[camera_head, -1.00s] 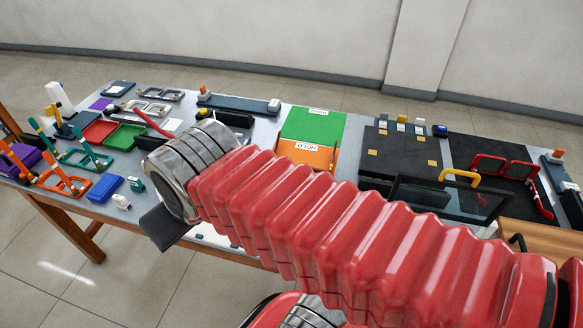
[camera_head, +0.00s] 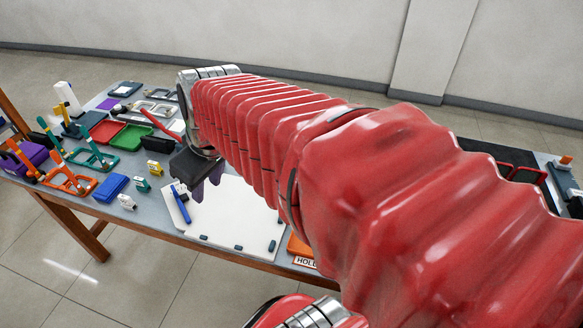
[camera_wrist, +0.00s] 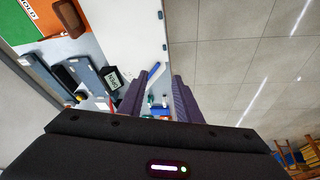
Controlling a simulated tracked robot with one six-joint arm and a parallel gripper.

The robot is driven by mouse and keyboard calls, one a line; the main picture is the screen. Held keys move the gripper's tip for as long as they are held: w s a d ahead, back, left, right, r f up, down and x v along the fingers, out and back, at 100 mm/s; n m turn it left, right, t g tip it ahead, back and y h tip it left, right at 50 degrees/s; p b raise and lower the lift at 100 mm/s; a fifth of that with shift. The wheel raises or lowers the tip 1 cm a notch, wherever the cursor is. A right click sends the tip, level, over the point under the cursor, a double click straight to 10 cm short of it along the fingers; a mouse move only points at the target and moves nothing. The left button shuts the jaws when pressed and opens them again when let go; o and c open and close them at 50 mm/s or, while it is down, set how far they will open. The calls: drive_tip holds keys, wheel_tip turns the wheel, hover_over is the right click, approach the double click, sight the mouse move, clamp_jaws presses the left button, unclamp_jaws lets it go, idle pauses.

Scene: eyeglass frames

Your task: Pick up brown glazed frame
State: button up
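My gripper (camera_head: 203,178) hangs over the left edge of a white board (camera_head: 235,215) in the head view, its purple fingertips pointing down. In the wrist view its two purple fingers stand apart, and my gripper (camera_wrist: 158,77) is open with nothing held between them. I cannot clearly make out a brown glazed frame. A red frame (camera_head: 525,174) shows partly at the right of the head view. My arm hides much of the table's middle and right.
A blue pen (camera_head: 180,205) lies on the white board's left side. Red (camera_head: 106,130) and green (camera_head: 131,137) trays, a teal stand (camera_head: 90,158), an orange stand (camera_head: 70,181) and a blue box (camera_head: 111,187) crowd the left. Open floor shows in the wrist view.

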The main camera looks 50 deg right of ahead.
drive_tip(key=s+d+f+n, duration=0.1)
drive_tip(key=d+f, duration=0.4)
drive_tip(key=d, duration=0.7)
drive_tip(key=s+d+f+n+y, duration=0.1)
drive_tip(key=d+f, duration=0.4)
drive_tip(key=d, duration=0.7)
drive_tip(key=s+d+f+n, duration=0.1)
drive_tip(key=d+f, duration=0.4)
drive_tip(key=d, duration=0.6)
drive_tip(key=shift+d+y, duration=0.4)
drive_tip(key=shift+a+f, duration=0.1)
drive_tip(key=x, duration=0.8)
drive_tip(key=shift+w+f, duration=0.15)
